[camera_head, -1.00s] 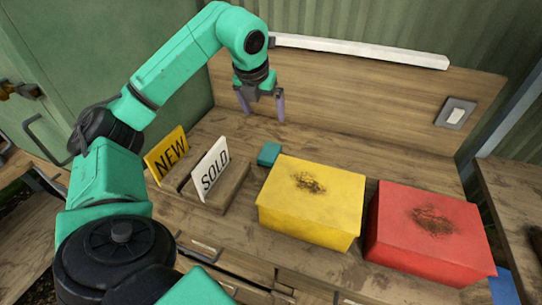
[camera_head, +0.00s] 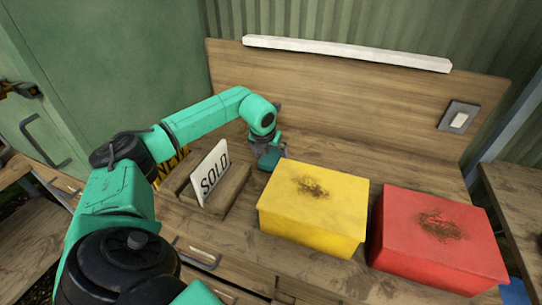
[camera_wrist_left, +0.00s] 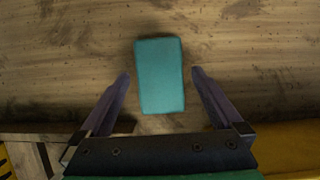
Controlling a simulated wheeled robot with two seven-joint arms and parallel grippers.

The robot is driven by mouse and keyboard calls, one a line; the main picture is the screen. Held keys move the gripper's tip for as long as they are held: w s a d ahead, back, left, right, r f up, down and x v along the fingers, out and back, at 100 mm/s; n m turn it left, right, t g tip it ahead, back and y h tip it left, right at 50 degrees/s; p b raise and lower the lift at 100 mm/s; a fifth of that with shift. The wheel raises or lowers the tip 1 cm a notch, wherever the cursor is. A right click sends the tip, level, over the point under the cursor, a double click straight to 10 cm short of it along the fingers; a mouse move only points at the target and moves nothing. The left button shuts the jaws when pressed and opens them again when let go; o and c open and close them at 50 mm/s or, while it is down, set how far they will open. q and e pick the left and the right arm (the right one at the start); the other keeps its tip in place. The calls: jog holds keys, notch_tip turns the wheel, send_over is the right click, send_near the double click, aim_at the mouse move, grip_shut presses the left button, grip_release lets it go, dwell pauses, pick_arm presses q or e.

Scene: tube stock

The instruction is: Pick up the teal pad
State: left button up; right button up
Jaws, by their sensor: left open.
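The teal pad (camera_wrist_left: 159,75) is a small rectangular block lying on the wooden bench top. In the left wrist view it lies between and slightly beyond the fingertips of my left gripper (camera_wrist_left: 159,75), with a gap on both sides. In the head view the pad (camera_head: 268,160) is partly hidden by my left gripper (camera_head: 270,152), which is low over it, behind the yellow box. My left gripper is open and holds nothing. My right gripper is not in view.
A yellow box (camera_head: 313,208) stands close to the pad, and a red box (camera_head: 435,240) is to its right. Bare bench lies behind the boxes.

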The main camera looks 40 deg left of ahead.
aim_at(270, 157)
pick_arm(q)
jog(key=shift+f, duration=0.2)
jog(key=shift+f+b, duration=0.25)
jog(key=shift+b, duration=0.1)
jog(key=c, duration=1.4)
jog(key=shift+o, duration=0.2)
notch_tip(270, 157, up, 21)
jog(key=shift+f, duration=0.15)
jog(key=o, duration=0.7)
jog(key=c, duration=0.5)
